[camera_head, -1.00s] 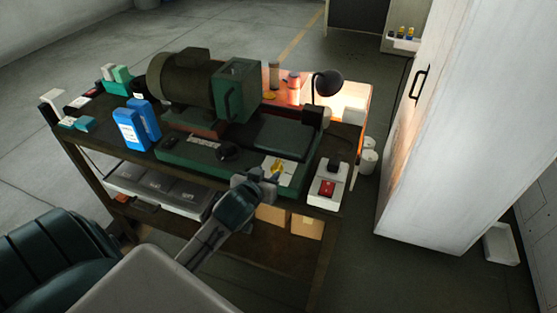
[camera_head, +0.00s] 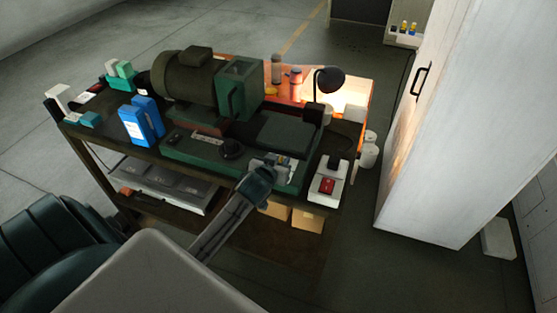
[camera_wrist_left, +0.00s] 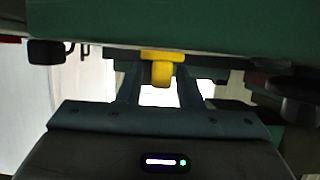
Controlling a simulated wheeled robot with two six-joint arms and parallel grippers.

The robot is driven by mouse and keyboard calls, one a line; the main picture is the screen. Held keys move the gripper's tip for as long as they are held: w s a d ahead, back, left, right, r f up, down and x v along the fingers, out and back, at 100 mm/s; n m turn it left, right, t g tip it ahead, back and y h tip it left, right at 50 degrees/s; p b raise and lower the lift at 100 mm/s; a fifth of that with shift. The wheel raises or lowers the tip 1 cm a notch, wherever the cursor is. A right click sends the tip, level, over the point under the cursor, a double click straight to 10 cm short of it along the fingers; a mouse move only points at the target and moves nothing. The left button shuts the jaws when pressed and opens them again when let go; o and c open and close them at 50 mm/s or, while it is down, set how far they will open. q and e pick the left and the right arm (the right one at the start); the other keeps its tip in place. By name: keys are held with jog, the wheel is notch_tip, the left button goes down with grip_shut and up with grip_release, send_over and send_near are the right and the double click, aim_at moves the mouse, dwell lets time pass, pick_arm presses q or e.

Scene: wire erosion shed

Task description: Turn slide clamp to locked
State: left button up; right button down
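The yellow clamp lever (camera_wrist_left: 162,70) shows in the wrist view, with a wide top and a narrower stem pointing down. It is on the underside of a green machine edge in that picture. My left gripper (camera_wrist_left: 159,82) has its two fingers on either side of the stem, with light showing at both sides, so it looks open around the lever. In the head view my left gripper (camera_head: 277,165) is at the front right of the green machine base (camera_head: 203,152) and covers the lever. I cannot read the lever's locked or unlocked position. My right gripper is out of view.
A white box with a red switch (camera_head: 327,186) stands just right of the gripper. A dark knob (camera_head: 232,148) is on the base to the left. Blue bottles (camera_head: 140,124) stand further left. A black lamp (camera_head: 329,80) is behind. A white cabinet (camera_head: 440,150) stands at the right.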

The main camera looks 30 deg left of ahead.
pick_arm(q)
grip_shut()
jog(key=shift+m+h, duration=0.3)
jog(key=shift+f+m+h, duration=0.1)
jog(key=shift+m+h, duration=0.5)
jog(key=shift+a+f+m+t+h+b, duration=0.1)
jog(key=shift+m+t+h+b, duration=0.2)
jog(key=shift+m+h+b, duration=0.5)
jog(key=m+g+h+b, duration=0.1)
jog(key=m+h+b, duration=0.2)
jog(key=b, duration=0.6)
jog(key=m+g+h+b, duration=0.2)
jog(key=m+h+b, duration=0.2)
jog(key=b, duration=0.6)
jog(key=shift+m+g+h, duration=0.3)
jog(key=shift+h, duration=0.5)
jog(key=shift+m+h+b, duration=0.3)
jog(key=shift+b, duration=0.4)
jog(key=shift+g+b, duration=0.3)
jog(key=shift+g, duration=0.1)
